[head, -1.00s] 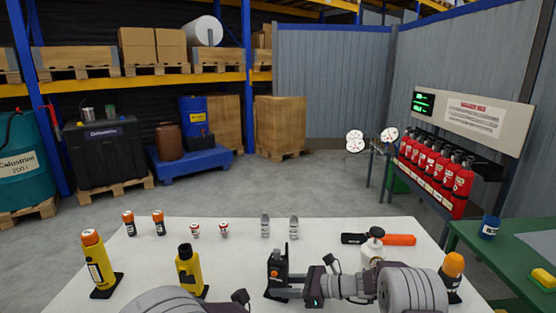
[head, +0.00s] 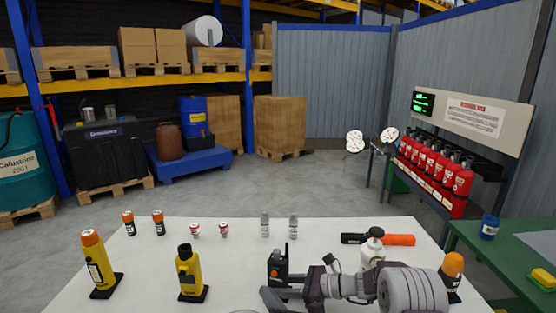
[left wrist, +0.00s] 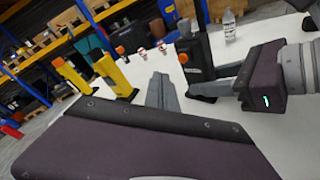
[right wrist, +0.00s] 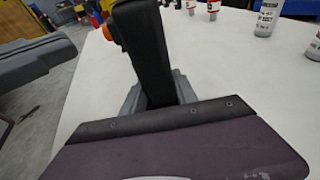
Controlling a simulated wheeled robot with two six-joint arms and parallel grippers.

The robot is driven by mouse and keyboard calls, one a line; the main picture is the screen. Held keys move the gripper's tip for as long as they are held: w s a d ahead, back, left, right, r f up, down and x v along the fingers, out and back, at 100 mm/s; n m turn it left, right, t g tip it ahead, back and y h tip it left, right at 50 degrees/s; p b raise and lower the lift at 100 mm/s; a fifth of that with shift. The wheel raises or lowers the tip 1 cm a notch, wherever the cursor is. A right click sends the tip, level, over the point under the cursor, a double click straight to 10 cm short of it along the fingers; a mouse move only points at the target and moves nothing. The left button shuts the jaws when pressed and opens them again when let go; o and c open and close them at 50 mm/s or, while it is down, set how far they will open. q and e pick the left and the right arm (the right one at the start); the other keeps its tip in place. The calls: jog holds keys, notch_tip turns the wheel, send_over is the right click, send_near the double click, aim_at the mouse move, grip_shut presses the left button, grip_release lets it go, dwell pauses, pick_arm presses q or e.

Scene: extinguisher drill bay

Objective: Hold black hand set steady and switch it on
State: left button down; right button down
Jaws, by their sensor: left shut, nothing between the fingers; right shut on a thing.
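The black hand set (head: 278,262) stands upright at the front middle of the white table, its antenna pointing up. My right gripper (head: 284,291) is shut on it from the right. In the right wrist view the dark body of the hand set (right wrist: 147,50) rises between the right fingers (right wrist: 158,95), with an orange part at its left edge. My left gripper (left wrist: 161,92) is shut and empty in the left wrist view, apart from the hand set (left wrist: 195,62). In the head view the left gripper is not clearly visible. No lit display shows on the hand set.
Yellow torches (head: 94,262) (head: 190,270) stand at left. Small orange-topped and red-white items (head: 158,224) (head: 195,231) and grey bottles (head: 265,226) line the back. A black-and-orange tool (head: 398,240), a white bottle (head: 373,248) and an orange-topped item (head: 453,268) are at right.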

aim_at(274, 284)
pick_arm(q)
jog(key=shift+w+d, duration=0.25)
jog(key=shift+w, duration=0.5)
jog(key=shift+w+d, duration=0.2)
jog(key=shift+w, duration=0.5)
jog(key=shift+w, duration=0.1)
dwell(0.8)
jog(key=shift+w+d, duration=0.1)
jog(key=shift+w, duration=0.2)
dwell(0.3)
jog(key=shift+s, duration=0.45)
